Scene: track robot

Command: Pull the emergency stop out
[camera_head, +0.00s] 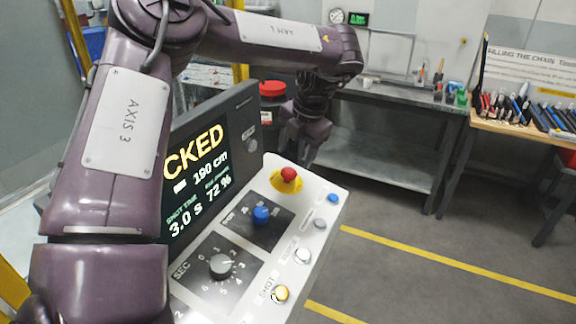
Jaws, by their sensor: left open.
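The emergency stop (289,174) is a red mushroom button on a yellow base, at the far end of a light grey control panel (325,215). My left arm comes in from the left and arches over the panel's screen. My left gripper (304,152) points down just beyond the red button, as seen from the head, and is open. Its fingers are small and dark here, and the gap between them is hard to see. I cannot tell how far it is from the button; it does not appear to hold it. My right gripper is not in view.
The panel has a blue knob (261,214), a numbered dial (221,266) and several push buttons. A lit screen (195,185) rises at the panel's left, partly hidden by my arm. A grey workbench (385,160) and a wooden tool table (520,128) stand behind. Floor at right is clear.

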